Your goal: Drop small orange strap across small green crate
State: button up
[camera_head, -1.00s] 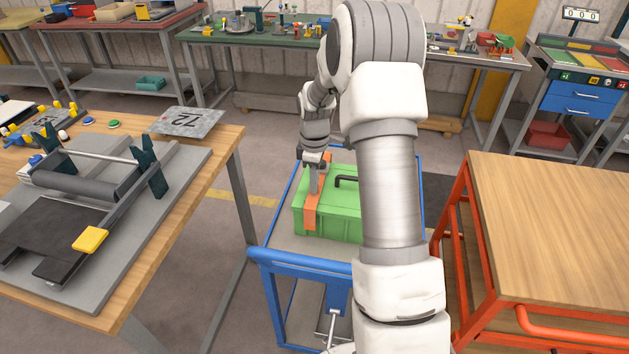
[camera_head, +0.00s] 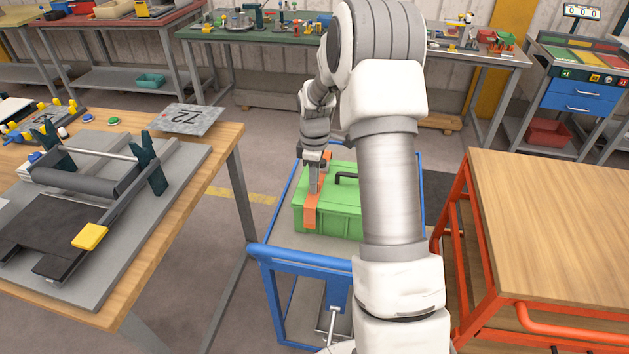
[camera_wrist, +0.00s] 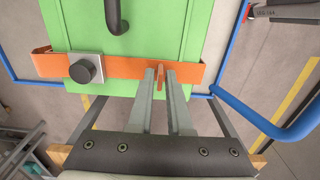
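The small green crate (camera_head: 338,217) stands closed on the blue cart, its dark handle on the lid. The small orange strap (camera_head: 310,216) runs across the crate's left part, one end hanging over the near side. In the wrist view the strap (camera_wrist: 120,67) spans the green lid (camera_wrist: 170,35) and reaches past both edges. A grey plate with a black knob (camera_wrist: 86,69) sits on it. My gripper (camera_wrist: 161,72) is over the strap, its fingers close together with an upright orange tab between them. Whether the strap's middle touches the lid is unclear. My arm hides the crate's right part.
The blue cart (camera_head: 300,258) has a raised rail around the crate. A wooden workbench (camera_head: 215,150) with a bending tool stands to the left, and an orange-framed wooden cart (camera_head: 560,220) to the right. Grey floor shows between bench and cart.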

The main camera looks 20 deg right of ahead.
jog(key=o, duration=0.3)
notch_tip(320, 180, up, 17)
jog(key=s+a+r+m+t, duration=0.1)
jog(key=s+a+r+m, duration=0.2)
jog(key=s+a+r, duration=0.35)
jog(key=s+a+m+t, duration=0.1)
jog(key=s+a+m, duration=0.1)
jog(key=s, duration=0.5)
jog(key=s+a+r+m+t, duration=0.1)
jog(key=s+a+m+t, duration=0.1)
jog(key=s, duration=0.5)
jog(key=s+a+m+t, duration=0.1)
jog(key=s+a+m, duration=0.2)
jog(key=s, duration=0.4)
jog(key=shift+s+a+r+m+t+p, duration=0.15)
jog(key=shift+m+t+p, duration=0.15)
jog(key=shift+p, duration=0.1)
